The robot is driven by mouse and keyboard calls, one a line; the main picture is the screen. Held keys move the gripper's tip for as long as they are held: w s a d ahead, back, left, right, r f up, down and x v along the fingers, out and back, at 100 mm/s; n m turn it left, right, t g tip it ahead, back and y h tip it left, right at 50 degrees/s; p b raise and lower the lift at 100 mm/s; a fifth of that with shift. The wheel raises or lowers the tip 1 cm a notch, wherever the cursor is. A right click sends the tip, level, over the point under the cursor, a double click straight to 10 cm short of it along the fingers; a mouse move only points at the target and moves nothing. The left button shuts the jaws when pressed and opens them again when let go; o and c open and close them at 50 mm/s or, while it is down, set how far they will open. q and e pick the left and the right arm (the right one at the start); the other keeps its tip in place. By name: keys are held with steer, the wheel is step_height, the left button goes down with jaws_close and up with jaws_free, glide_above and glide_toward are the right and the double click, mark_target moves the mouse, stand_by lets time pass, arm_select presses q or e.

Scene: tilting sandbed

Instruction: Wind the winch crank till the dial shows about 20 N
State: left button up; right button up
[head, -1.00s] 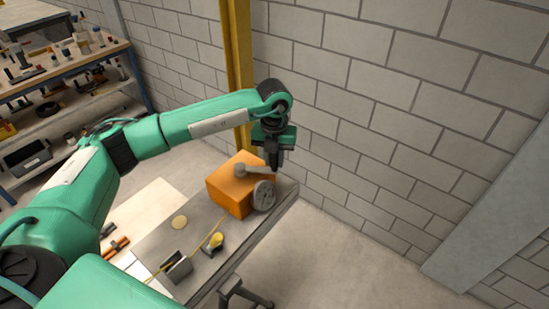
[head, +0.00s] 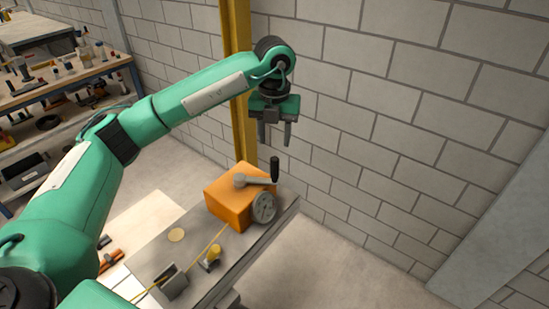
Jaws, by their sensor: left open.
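The winch is an orange box (head: 228,206) at the far end of the grey bench (head: 207,248). Its grey crank arm (head: 257,181) lies across the top and ends in an upright black handle (head: 275,169) at the right. A grey wheel (head: 264,207) sits on the box's front right side. My left gripper (head: 275,140) is open and empty, pointing down above the handle and apart from it. A yellow line (head: 209,244) runs from the box along the bench. I cannot make out a dial reading. My right gripper is out of view.
A small yellow-topped piece (head: 213,253) and a grey bracket (head: 172,280) stand on the bench near the line. A round tan disc (head: 176,235) lies flat there. A yellow post (head: 238,80) and block wall are behind. A loaded shelf (head: 60,90) stands at left.

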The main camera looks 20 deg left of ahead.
arm_select(q)
step_height(320, 180, up, 3)
steer(key=shift+f, duration=0.1)
stand_by(0.5)
